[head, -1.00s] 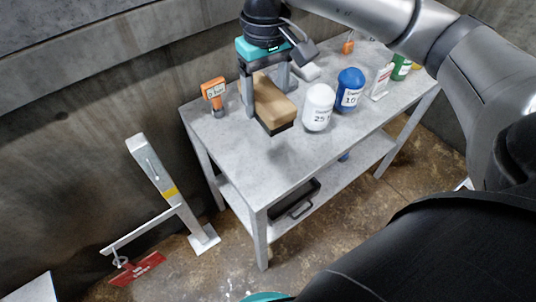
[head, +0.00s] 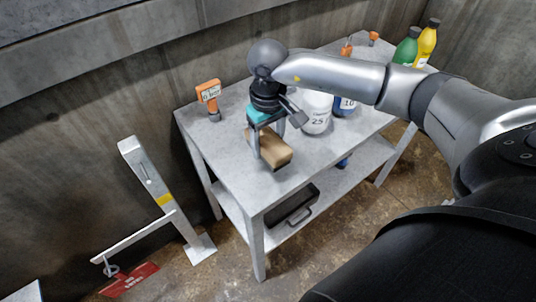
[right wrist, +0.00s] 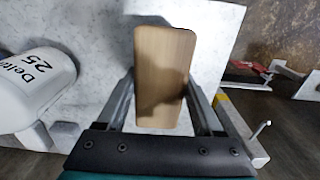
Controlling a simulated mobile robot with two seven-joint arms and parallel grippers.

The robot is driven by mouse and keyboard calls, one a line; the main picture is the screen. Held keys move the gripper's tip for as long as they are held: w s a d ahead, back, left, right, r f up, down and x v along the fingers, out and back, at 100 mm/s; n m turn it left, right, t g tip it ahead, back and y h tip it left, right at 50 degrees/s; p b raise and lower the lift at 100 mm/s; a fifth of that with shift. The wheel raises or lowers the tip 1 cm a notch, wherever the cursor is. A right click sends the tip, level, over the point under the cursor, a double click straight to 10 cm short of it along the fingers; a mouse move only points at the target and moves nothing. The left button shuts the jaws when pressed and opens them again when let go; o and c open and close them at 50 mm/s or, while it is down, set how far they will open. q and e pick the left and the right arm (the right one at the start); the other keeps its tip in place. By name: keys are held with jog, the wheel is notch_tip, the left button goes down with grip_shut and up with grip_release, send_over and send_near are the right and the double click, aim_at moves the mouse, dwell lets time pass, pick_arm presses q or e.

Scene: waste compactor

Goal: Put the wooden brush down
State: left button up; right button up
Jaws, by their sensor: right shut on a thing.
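The wooden brush (head: 272,149) is a light brown block with a dark underside. My right gripper (head: 267,143) is shut on it from above, with one finger on each long side. The brush is over the grey table (head: 225,134), near its front left part. I cannot tell whether its underside touches the top. In the right wrist view the brush (right wrist: 163,78) lies lengthwise between the two fingers (right wrist: 163,100). My left gripper is not in view.
A white container (head: 316,118) and a blue one (head: 344,106) stand right of the brush. An orange device (head: 209,94) stands at the back left. Green (head: 406,49) and yellow (head: 426,42) bottles stand far right.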

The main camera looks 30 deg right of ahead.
jog(key=shift+f, duration=0.3)
notch_tip(320, 180, down, 4)
jog(key=shift+r+b, duration=0.2)
jog(key=shift+b, duration=0.2)
jog(key=shift+f, duration=0.15)
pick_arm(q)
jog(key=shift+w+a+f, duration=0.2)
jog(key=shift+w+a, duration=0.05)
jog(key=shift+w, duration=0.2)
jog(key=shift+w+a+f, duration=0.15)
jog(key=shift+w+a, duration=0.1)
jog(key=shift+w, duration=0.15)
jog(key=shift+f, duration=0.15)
pick_arm(e)
jog(key=o, duration=1.4)
jog(key=shift+o, duration=0.2)
